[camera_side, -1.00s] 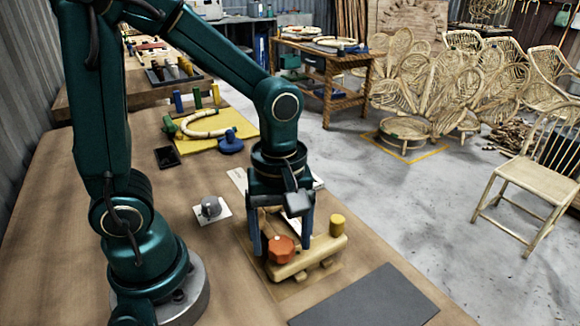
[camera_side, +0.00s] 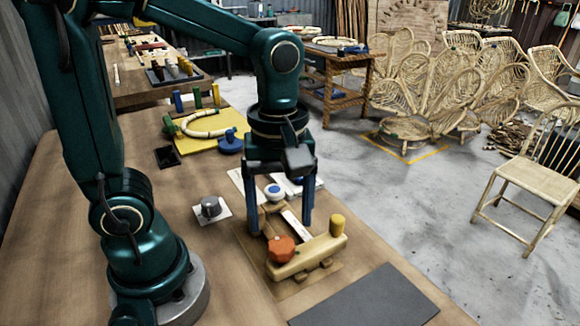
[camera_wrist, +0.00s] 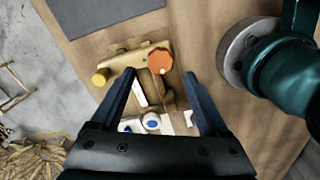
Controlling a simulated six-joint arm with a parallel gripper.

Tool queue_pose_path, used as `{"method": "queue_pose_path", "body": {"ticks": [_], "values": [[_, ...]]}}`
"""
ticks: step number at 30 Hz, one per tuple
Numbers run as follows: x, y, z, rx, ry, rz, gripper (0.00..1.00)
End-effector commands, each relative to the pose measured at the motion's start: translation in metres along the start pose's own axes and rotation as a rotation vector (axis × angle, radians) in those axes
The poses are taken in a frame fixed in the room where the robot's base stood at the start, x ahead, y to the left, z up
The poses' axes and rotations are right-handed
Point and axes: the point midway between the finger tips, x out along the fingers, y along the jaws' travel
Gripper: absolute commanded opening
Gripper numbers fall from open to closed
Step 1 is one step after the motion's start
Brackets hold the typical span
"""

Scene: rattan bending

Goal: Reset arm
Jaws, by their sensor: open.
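My gripper (camera_side: 281,228) is open and empty, hanging above the wooden bending jig (camera_side: 312,256) with its two blue fingers apart. In the wrist view my gripper (camera_wrist: 166,88) spans either side of the jig's back part. The jig carries an orange knob (camera_side: 281,249) and a yellow peg (camera_side: 338,225). A white strip with a red mark (camera_side: 296,226) and a blue-and-white round knob (camera_side: 273,192) show between the fingers. The orange knob (camera_wrist: 159,61) and the round knob (camera_wrist: 152,121) also show in the wrist view.
A grey metal piece (camera_side: 211,207) sits on a white card to the left. A yellow mat (camera_side: 200,142) with a bent rattan ring and pegs lies behind. A dark grey mat (camera_side: 365,297) lies at the front right. Rattan chairs stand on the floor beyond the table.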

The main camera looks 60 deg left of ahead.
Motion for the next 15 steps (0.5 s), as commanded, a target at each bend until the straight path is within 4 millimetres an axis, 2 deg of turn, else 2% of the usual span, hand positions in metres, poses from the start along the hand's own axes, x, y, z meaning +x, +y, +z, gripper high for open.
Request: {"method": "queue_pose_path", "body": {"ticks": [3, 8, 11, 15], "values": [[-0.002, 0.001, -0.001, -0.004, 0.003, 0.012, 0.79], [-0.018, -0.004, -0.004, -0.013, 0.030, 0.098, 0.79], [-0.029, -0.012, -0.005, 0.094, 0.073, 0.185, 0.79], [-0.039, -0.024, -0.006, 0.393, 0.181, 0.293, 0.79]]}}
